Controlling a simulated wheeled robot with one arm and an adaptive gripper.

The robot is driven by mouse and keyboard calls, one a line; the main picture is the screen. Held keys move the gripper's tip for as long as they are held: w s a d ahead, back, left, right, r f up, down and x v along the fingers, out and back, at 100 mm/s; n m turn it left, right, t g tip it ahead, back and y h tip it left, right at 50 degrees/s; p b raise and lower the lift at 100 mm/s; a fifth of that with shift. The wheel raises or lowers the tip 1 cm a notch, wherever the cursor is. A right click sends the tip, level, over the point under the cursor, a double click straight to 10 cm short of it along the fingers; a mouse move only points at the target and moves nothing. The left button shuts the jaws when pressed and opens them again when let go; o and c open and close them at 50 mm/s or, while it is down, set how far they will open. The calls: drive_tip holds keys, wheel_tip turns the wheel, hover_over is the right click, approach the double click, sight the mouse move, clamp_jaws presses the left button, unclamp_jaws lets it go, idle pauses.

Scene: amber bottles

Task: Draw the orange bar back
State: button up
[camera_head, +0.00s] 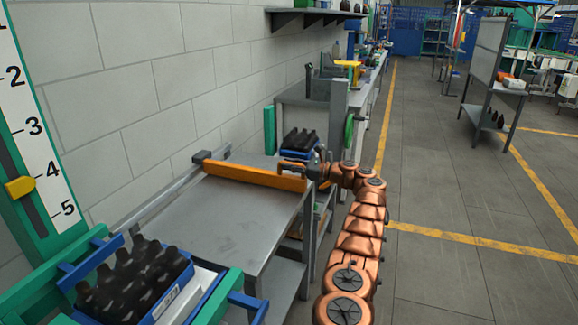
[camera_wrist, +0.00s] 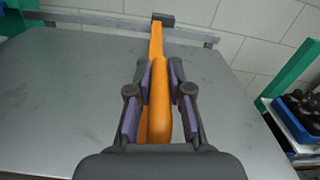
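The orange bar (camera_head: 255,176) lies across the far end of a grey metal table (camera_head: 225,215). Its left end meets a dark block (camera_head: 201,156) on a rail along the wall. My gripper (camera_head: 314,172) is at the bar's right end. In the wrist view the orange bar (camera_wrist: 156,45) runs away from me to the dark block (camera_wrist: 163,19). A rounded orange handle part sits between the fingers of my gripper (camera_wrist: 160,80). The lower contact is partly hidden.
A blue crate of dark bottles (camera_head: 135,285) stands at the near left by a green frame. Another crate of dark bottles (camera_head: 298,143) stands beyond the bar. The metal rail (camera_head: 165,198) runs along the wall. The tabletop nearer than the bar is bare.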

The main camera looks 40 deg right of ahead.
drive_tip(key=o, duration=0.4)
drive_tip(key=v, duration=1.2)
drive_tip(key=shift+d, duration=0.1)
